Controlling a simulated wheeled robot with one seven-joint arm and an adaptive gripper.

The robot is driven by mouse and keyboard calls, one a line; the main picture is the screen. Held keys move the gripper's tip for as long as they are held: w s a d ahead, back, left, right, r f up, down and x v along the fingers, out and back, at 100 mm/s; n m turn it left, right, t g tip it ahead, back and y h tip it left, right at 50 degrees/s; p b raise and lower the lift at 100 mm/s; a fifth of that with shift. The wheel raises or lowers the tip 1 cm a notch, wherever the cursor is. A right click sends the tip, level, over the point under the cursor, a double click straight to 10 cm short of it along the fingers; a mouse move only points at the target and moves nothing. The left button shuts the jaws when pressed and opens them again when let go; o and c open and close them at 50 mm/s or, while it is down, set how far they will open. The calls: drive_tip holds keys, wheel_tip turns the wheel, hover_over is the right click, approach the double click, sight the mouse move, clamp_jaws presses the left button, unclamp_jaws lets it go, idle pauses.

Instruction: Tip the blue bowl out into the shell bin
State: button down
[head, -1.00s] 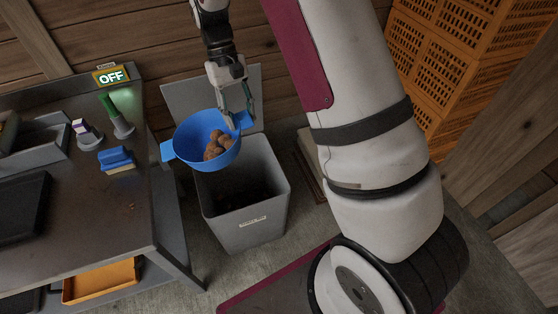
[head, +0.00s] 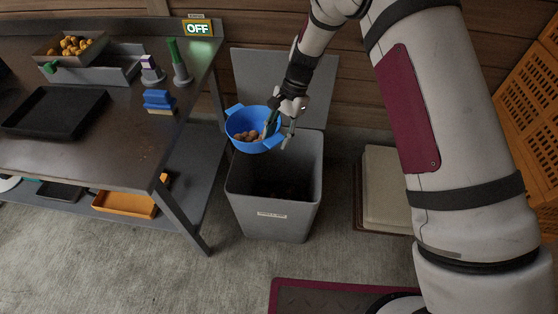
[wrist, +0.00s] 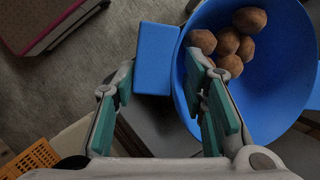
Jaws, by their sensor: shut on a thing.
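The blue bowl (head: 240,124) has two side handles and holds several brown round chestnuts (head: 250,135). My gripper (head: 284,128) is shut on the bowl's right side and holds it in the air, above the back left part of the shell bin. In the wrist view the gripper (wrist: 170,105) has its teal-padded fingers at the bowl's rim (wrist: 185,75), by the blue handle block (wrist: 156,58); the chestnuts (wrist: 229,50) lie inside. The grey shell bin (head: 272,214) stands open on the floor, with its lid (head: 300,85) raised behind and a dark inside.
A dark workbench (head: 100,140) stands left of the bin, with a blue brush (head: 159,100), a black tray (head: 55,112) and a lit OFF sign (head: 197,27). Orange crates (head: 530,105) are stacked at right. A pale box (head: 388,190) lies right of the bin.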

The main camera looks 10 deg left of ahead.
sight(248, 151)
drive_tip(key=a+f+m+b, duration=0.1)
drive_tip(key=a+f, duration=0.1)
drive_tip(key=a, duration=0.1)
drive_tip(key=a+f+m+t+b, duration=0.1)
drive_tip(key=a+f, duration=0.2)
drive_tip(key=a+f+m+y, duration=0.1)
drive_tip(key=a+f+m, duration=0.1)
drive_tip(key=a+f, duration=0.1)
drive_tip(key=shift+s+a+b, duration=0.1)
drive_tip(key=shift+a+b, duration=0.05)
drive_tip(key=shift+b, duration=0.25)
drive_tip(key=s+a+f+m+t+b, duration=0.3)
drive_tip(key=a+f+m, duration=0.3)
drive_tip(key=f, duration=0.5)
drive_tip(key=shift+s+a+f+m+b, duration=0.15)
drive_tip(key=shift+s+a+m+b, duration=0.2)
drive_tip(key=shift+a, duration=0.55)
drive_tip(key=shift+w, duration=0.1)
